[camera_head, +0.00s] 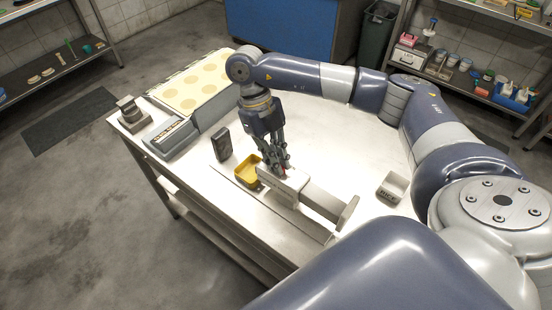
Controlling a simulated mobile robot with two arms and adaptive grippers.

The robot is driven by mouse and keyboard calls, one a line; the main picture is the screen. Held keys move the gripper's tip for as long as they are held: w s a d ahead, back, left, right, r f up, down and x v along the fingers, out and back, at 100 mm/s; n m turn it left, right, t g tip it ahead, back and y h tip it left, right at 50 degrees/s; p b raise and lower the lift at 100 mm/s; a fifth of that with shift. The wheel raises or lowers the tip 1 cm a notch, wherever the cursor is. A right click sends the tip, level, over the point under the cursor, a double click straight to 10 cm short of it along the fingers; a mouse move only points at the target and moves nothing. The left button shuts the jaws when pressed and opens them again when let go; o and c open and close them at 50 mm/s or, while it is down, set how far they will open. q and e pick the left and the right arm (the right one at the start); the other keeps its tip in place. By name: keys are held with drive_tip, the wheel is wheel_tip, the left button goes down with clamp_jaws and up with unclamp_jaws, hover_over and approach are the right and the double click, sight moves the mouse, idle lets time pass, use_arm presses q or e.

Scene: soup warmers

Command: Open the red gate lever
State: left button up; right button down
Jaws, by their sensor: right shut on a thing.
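My right gripper (284,169) points down over a grey metal device (305,193) on the table. It is shut on a small red part, the red gate lever (286,171), at the top of the device. The fingers hide most of the lever, so its exact position cannot be told. A yellow tray (246,172) sits at the device's left end, close beside the fingers. My left gripper is not in view.
A dark upright block (221,143) stands left of the yellow tray. A spotted panel (193,85), a grey scale-like unit (171,136) and a small metal item (130,110) are at the table's left end. The front table edge is near.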

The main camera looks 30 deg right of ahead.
drive_tip(key=c, duration=1.7)
unclamp_jaws()
drive_tip(key=shift+r, duration=0.1)
drive_tip(key=v, duration=1.2)
drive_tip(key=shift+a, duration=0.1)
